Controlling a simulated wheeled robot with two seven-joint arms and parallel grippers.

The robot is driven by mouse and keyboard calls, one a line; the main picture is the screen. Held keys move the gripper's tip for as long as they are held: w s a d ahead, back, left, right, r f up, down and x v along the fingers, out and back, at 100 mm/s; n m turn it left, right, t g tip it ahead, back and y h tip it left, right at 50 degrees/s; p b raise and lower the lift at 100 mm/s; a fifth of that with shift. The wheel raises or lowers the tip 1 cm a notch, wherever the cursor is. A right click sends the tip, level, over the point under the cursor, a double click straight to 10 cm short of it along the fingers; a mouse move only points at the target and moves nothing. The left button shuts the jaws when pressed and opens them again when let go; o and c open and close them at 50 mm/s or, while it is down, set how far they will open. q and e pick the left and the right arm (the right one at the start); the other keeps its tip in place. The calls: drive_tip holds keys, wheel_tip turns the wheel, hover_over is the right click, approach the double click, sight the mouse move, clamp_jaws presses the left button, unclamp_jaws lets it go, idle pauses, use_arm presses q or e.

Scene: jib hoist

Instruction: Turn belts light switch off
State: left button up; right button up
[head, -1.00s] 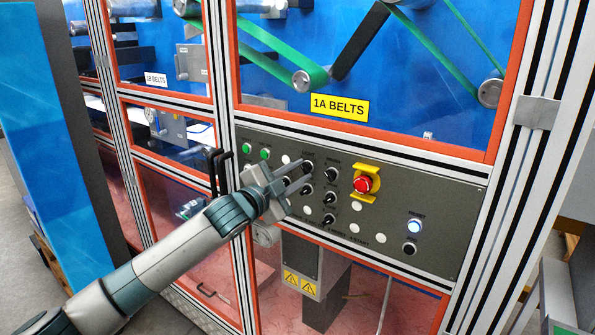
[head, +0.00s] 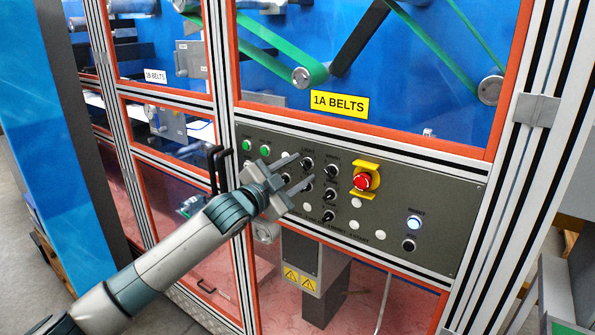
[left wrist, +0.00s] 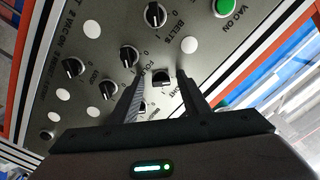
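The dark control panel (head: 420,205) carries several black rotary switches with white pointer marks. My left gripper (head: 306,167) is at the panel's left part, its two fingers apart and pointing at the switches. In the left wrist view, my left gripper (left wrist: 162,75) is open, with a black switch (left wrist: 161,78) between its fingertips. A label ending in "LIGHT" lies beside the right finger, partly hidden. Another black switch (left wrist: 155,15) sits near a "BELTS" label. I cannot tell for sure whether the fingers touch the switch. My right gripper is not in view.
A red emergency stop (head: 362,182) on a yellow guard is right of the switches. Two green buttons (head: 255,147) are at the panel's left. A lit white button (head: 414,223) is at the right. Black handles (head: 219,168) stick out left of the panel.

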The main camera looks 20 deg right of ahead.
use_arm(q)
drive_tip(key=shift+a, duration=0.1)
drive_tip(key=b+v, duration=0.6)
drive_tip(key=v, duration=1.1)
drive_tip(key=shift+s+a, duration=0.1)
